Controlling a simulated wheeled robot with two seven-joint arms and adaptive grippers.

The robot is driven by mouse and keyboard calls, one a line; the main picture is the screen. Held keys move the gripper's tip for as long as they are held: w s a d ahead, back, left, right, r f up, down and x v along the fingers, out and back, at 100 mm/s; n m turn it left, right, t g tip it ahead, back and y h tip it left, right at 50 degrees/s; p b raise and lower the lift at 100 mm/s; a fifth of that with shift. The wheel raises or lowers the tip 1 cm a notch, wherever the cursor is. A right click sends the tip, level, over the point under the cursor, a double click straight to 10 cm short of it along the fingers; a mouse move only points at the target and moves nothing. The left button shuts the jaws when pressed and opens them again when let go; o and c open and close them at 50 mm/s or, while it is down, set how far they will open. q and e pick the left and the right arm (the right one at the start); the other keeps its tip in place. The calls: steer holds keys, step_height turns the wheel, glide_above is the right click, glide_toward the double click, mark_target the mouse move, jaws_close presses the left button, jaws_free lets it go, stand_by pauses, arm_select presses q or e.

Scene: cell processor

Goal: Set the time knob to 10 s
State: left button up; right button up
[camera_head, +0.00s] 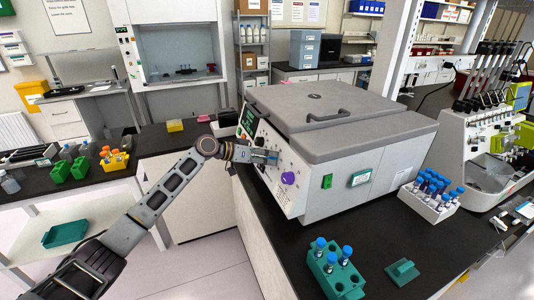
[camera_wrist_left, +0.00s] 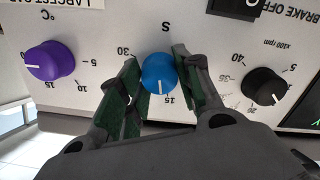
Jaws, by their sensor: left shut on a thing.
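The time knob (camera_wrist_left: 158,70) is a blue round knob marked S on the panel of the grey cell processor (camera_head: 335,165). In the left wrist view the panel lettering is upside down. The knob's white pointer line points down in that view, close to the 15 mark; the 10 mark is hidden or not legible. My left gripper (camera_wrist_left: 160,78) has its green-padded fingers on both sides of the knob, shut on it. In the head view the left gripper (camera_head: 264,156) is at the panel and mostly covers the knob. My right gripper is not in view.
A purple °C knob (camera_wrist_left: 50,61) and a black x100 rpm knob (camera_wrist_left: 263,86) flank the blue one closely. On the counter stand a green tube rack (camera_head: 340,280), a white tube rack (camera_head: 430,203) and a green block (camera_head: 402,272).

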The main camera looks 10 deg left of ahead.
arm_select(q)
steer(key=n+p, duration=0.2)
steer(key=shift+r+n, duration=0.15)
steer(key=shift+n, duration=0.15)
steer(key=n+p, duration=0.2)
steer(key=shift+n, duration=0.4)
steer(key=n+p, duration=0.2)
steer(key=n, duration=0.1)
steer(key=shift+w+h, duration=0.1)
steer(key=shift+h, duration=0.2)
steer(key=shift+a+n+p, duration=0.1)
steer(key=shift+n+p, duration=0.35)
steer(key=shift+n, duration=0.65)
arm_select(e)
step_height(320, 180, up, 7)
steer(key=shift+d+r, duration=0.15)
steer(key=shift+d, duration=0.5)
arm_select(q)
steer(key=o, duration=1)
steer(key=shift+f, duration=0.25)
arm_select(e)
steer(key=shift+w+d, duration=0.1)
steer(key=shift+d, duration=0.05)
arm_select(q)
steer(key=shift+o, duration=0.2)
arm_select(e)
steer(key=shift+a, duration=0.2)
arm_select(q)
steer(key=v, duration=1.2)
